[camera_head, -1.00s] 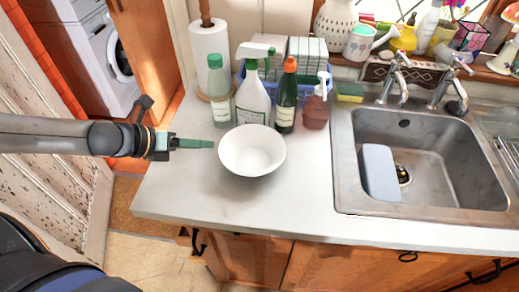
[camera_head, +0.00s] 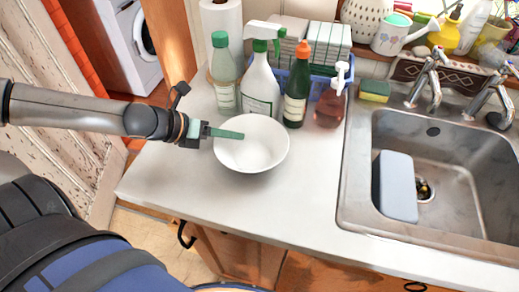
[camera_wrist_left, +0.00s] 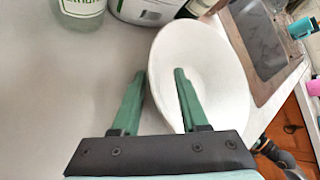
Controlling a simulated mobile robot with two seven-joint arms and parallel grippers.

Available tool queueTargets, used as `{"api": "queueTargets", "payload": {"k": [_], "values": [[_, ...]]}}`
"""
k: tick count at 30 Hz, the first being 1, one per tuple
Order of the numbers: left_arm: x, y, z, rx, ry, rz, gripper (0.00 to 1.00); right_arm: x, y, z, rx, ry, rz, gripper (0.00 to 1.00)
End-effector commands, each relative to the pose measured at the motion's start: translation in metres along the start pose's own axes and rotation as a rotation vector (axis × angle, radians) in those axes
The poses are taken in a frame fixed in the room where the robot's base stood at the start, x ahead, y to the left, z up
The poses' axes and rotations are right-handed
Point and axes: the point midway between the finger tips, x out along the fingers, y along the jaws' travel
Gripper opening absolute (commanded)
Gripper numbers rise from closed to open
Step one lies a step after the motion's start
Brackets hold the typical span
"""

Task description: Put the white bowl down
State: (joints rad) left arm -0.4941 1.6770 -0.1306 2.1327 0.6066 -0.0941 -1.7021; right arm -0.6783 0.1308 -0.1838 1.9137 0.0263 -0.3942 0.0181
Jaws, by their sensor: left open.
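The white bowl (camera_head: 255,155) is upright on the counter, left of the sink, and looks empty. It also fills the middle right of the left wrist view (camera_wrist_left: 215,75). My left gripper (camera_head: 241,135) reaches in from the left, its green fingertips overlapping the bowl's left rim. In the left wrist view the gripper (camera_wrist_left: 160,76) is open, with one finger outside the rim and the other over the bowl's inside. Whether a finger touches the bowl I cannot tell. My right gripper is not in view.
A clear bottle (camera_head: 224,75), a white spray bottle (camera_head: 260,88), a green bottle (camera_head: 297,90) and a soap dispenser (camera_head: 330,104) stand close behind the bowl. The sink (camera_head: 440,150) is to the right. The counter (camera_head: 215,205) in front is clear.

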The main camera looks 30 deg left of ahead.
Motion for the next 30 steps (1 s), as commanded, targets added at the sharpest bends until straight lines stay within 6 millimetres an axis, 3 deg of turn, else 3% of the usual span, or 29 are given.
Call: {"api": "queueTargets", "payload": {"k": [10, 22, 30], "values": [[0.0025, 0.0010, -0.0024, -0.001, 0.001, -0.001, 0.44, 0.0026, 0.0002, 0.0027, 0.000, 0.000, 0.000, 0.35], [0.0025, 0.0014, -0.0024, -0.001, 0.001, 0.000, 0.00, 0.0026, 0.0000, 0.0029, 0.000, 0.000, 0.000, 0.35], [0.0025, 0.0019, -0.0027, 0.000, 0.001, 0.001, 0.00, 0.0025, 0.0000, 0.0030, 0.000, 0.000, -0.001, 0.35]]}}
